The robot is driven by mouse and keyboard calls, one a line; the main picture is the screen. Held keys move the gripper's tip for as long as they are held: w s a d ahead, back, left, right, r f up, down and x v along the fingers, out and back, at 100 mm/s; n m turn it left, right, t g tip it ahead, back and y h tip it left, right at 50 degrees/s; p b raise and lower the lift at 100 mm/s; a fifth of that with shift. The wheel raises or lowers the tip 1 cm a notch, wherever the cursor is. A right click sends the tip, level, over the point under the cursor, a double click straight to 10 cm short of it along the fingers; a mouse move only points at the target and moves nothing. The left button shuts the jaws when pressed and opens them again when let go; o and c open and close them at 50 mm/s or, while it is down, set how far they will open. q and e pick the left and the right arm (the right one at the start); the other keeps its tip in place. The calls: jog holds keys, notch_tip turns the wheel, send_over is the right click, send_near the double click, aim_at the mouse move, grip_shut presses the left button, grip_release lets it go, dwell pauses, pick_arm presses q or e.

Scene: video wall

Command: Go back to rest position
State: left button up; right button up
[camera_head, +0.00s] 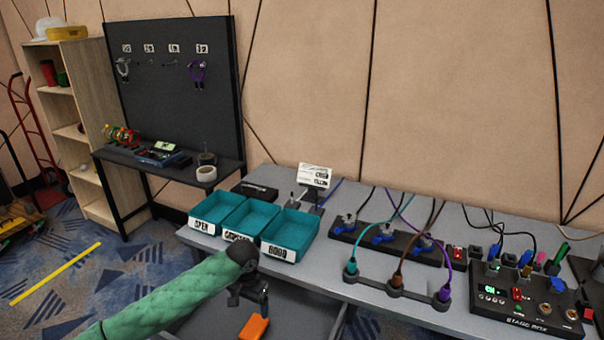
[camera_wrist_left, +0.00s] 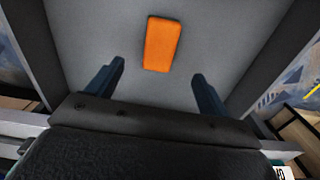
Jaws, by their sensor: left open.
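My left gripper (camera_head: 252,296) hangs at the front edge of the grey table, below the teal bins, at the end of my green-sleeved arm. In the left wrist view its two fingers (camera_wrist_left: 155,85) are spread apart with nothing between them. An orange block (camera_wrist_left: 163,44) lies on a grey surface beyond the fingertips. It also shows in the head view (camera_head: 254,327), just below the gripper and apart from it. My right gripper is in neither view.
Three teal bins (camera_head: 290,222) with labels stand at the table's left end. Blue connectors with cables, three coloured plugs on a dark rail (camera_head: 396,293) and a black stage box (camera_head: 525,299) fill the right. A dark pegboard desk (camera_head: 165,165) and wooden shelf (camera_head: 88,100) stand at the back left.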

pick_arm(q)
jog(key=d+r+m+t, duration=0.35)
jog(key=r+t, duration=0.35)
jog(key=r, duration=0.8)
jog(key=s+f+n, duration=0.1)
jog(key=s+f, duration=0.2)
jog(key=s, duration=0.3)
jog(key=s+f+n+g, duration=0.1)
jog(key=s+f+n, duration=0.1)
jog(key=s+f, duration=0.2)
jog(key=s+f+n, duration=0.1)
jog(key=s+f, duration=0.3)
jog(key=s, duration=0.4)
jog(key=shift+s+a+h, duration=0.25)
jog(key=shift+a+h, duration=0.05)
jog(key=shift+a, duration=0.1)
jog(key=s+f+n+g, duration=0.1)
jog(key=s+f+g, duration=0.1)
jog(key=s+f, duration=0.3)
jog(key=s+d+f+n+g, duration=0.1)
jog(key=s+f, duration=0.5)
jog(key=s, duration=0.8)
jog(key=shift+s+f+g+h, duration=0.2)
jog(key=shift+f+g+h, duration=0.1)
jog(key=shift+g, duration=0.5)
